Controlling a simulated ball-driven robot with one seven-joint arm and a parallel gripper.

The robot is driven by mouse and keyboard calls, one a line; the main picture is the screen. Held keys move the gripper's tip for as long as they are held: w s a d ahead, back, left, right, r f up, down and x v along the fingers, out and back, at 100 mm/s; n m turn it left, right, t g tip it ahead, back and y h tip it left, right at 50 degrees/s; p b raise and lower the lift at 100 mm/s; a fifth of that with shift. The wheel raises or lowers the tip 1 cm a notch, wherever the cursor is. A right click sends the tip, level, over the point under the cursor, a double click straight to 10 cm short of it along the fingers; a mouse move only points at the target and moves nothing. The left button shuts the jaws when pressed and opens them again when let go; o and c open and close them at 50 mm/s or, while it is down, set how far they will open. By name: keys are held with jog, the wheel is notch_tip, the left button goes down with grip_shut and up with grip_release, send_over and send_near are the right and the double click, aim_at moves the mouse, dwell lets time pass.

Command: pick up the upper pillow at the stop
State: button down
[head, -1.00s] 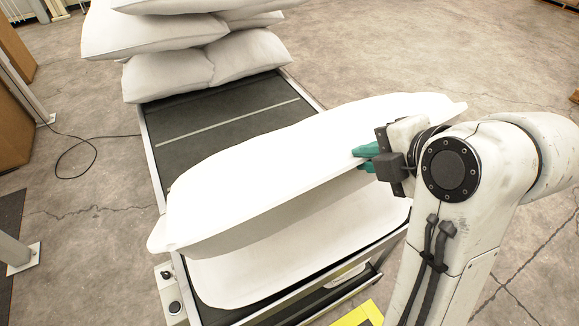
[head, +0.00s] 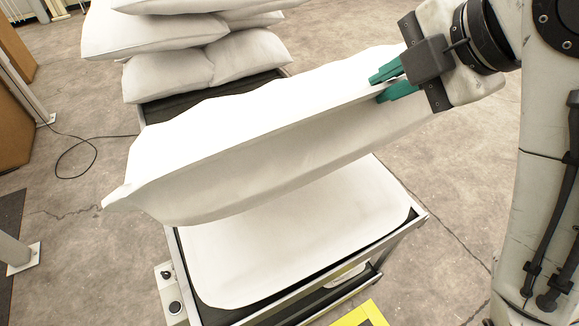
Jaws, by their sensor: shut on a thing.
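The upper pillow (head: 250,145) is white and hangs tilted in the air above the near end of the conveyor. My gripper (head: 384,86), with green fingers, is shut on its edge at the right. The pillow's left end droops lower than the held side. A second white pillow (head: 300,240) lies flat on the near end of the conveyor below, apart from the raised one along the visible gap. The raised pillow hides part of the lower pillow and most of the belt.
The conveyor (head: 413,222) has a metal frame, with a control box (head: 172,290) at its near left. A stack of white pillows (head: 190,60) stands at its far end. The floor at right is clear.

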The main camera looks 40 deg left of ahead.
jog(key=shift+h, duration=0.3)
notch_tip(320, 180, up, 6)
jog(key=shift+r, duration=0.15)
notch_tip(320, 180, up, 7)
jog(key=g+h, duration=0.1)
jog(key=h, duration=0.2)
jog(key=shift+r+g, duration=0.15)
jog(key=shift+g, duration=0.15)
